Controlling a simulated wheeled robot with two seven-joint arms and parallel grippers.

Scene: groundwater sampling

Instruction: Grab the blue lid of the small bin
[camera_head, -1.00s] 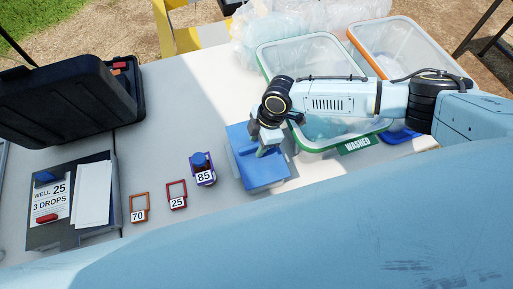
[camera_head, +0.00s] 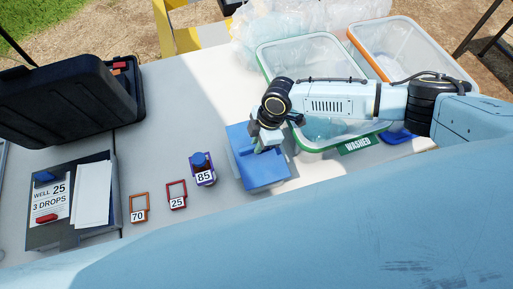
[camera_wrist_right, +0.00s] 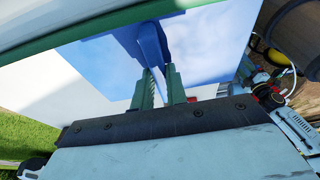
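The small bin with its blue lid (camera_head: 262,176) stands in the middle of the table in the head view. My right gripper (camera_head: 265,146) points down over the lid and hides part of its top. In the right wrist view an upright blue handle (camera_wrist_right: 152,42) rises from the lid. The two green fingers (camera_wrist_right: 160,84) stand on either side of the handle, close against it, and appear shut on it. The lid looks to be on the bin. My left gripper is not in view.
A green-rimmed clear bin marked WASHED (camera_head: 357,145) stands behind, under my right arm. An orange-rimmed bin (camera_head: 398,45) is beside it. A purple piece marked 85 (camera_head: 203,172), tags 25 (camera_head: 177,195) and 70 (camera_head: 139,208), a tray (camera_head: 42,238) and an open black case (camera_head: 60,105) are left.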

